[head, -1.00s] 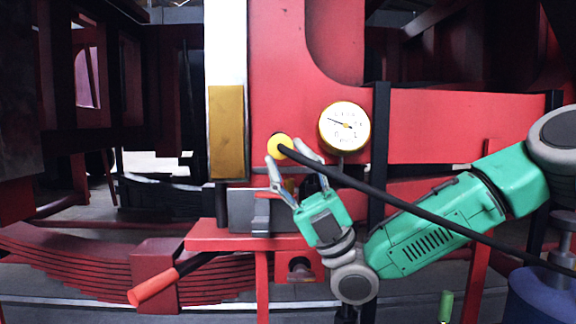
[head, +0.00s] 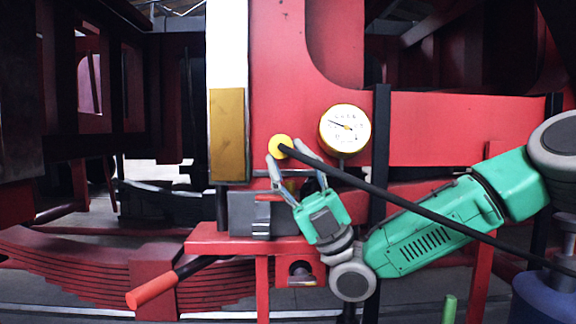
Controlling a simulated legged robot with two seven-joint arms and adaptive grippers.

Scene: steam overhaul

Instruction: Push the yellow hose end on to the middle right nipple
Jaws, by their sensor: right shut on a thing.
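The yellow hose end (head: 279,146) is a round yellow piece on a black hose (head: 400,202) that runs down to the lower right. My right gripper (head: 284,155) is shut on the hose just at the yellow end, with a finger on each side. The yellow end is in front of the red frame plate (head: 287,95), left of the gauge. The middle right nipple is not visible; the yellow end and gripper may cover it. I cannot tell whether the hose end touches a nipple. My left gripper is not in view.
A round gauge (head: 345,129) with a yellow rim is right of the hose end. A white and brass-coloured column (head: 228,130) stands to its left. A red bench (head: 215,239) holds a grey vise-like block (head: 247,214). An orange-handled lever (head: 153,290) sticks out lower left.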

